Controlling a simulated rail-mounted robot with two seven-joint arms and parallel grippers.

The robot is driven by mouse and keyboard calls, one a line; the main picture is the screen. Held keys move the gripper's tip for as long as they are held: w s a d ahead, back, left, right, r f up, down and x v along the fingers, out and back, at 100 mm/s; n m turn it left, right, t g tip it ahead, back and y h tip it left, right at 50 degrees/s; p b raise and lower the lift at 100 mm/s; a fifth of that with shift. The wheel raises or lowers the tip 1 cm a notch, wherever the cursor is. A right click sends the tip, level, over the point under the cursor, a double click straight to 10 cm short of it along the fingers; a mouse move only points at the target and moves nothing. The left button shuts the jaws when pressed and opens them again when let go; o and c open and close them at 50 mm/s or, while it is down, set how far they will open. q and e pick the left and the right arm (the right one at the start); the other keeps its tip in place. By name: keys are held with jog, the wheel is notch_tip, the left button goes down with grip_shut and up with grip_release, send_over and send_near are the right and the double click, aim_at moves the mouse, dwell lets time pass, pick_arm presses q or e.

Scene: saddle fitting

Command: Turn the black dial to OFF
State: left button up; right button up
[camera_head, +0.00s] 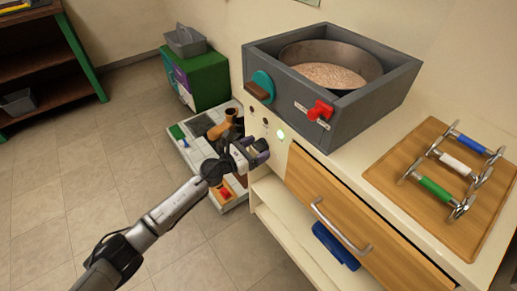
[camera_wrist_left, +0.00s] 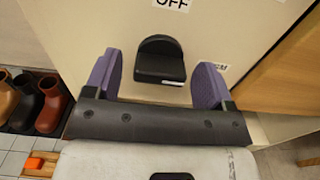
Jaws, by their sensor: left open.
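The black dial (camera_wrist_left: 160,62) is on the pale front panel (camera_wrist_left: 225,35) in the left wrist view. An OFF label (camera_wrist_left: 172,3) is above it, and a partly hidden label ending in M (camera_wrist_left: 221,68) is to its right. My left gripper (camera_head: 258,152) is at the panel below the grey box. Its two purple fingers stand open on either side of the dial in the left wrist view, with a visible gap on each side. The gripper covers the dial in the head view. My right gripper is not in view.
A wooden drawer (camera_head: 335,215) is right of my gripper. Boots (camera_wrist_left: 52,105) stand on a floor tray at left.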

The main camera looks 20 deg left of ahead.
pick_arm(q)
jog(key=shift+w+d, duration=0.3)
jog(key=shift+w, duration=0.15)
jog(key=c, duration=0.9)
